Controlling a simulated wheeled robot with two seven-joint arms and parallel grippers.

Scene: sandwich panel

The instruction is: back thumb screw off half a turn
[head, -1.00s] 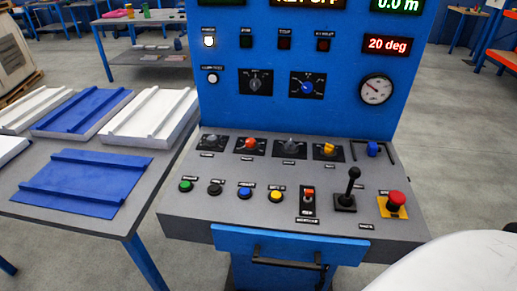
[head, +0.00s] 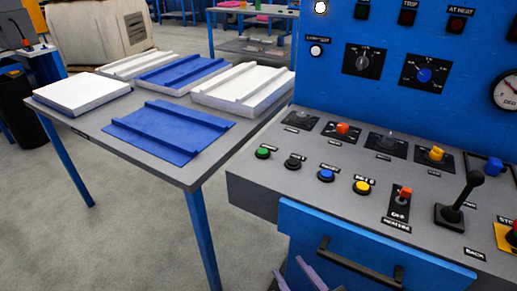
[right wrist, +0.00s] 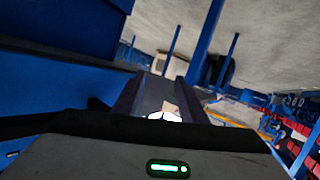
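I cannot make out a thumb screw for certain in either view. The console (head: 330,215) has a sloped grey top with several knobs and buttons, and a blue upright panel (head: 440,45) behind. A small blue block (head: 492,167) sits in a slot at the right of the console top. My right gripper (head: 298,277) shows at the bottom edge of the head view, low in front of the blue console front. Its two fingers stand apart with nothing seen between them; they also show in the right wrist view (right wrist: 160,88). My left gripper is out of view.
A grey table (head: 180,168) with blue and white sandwich panels stands left of the console. A black drawer handle (head: 358,265) sticks out of the console front. A black joystick (head: 462,195) rises from its top. Floor in front of the table is clear.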

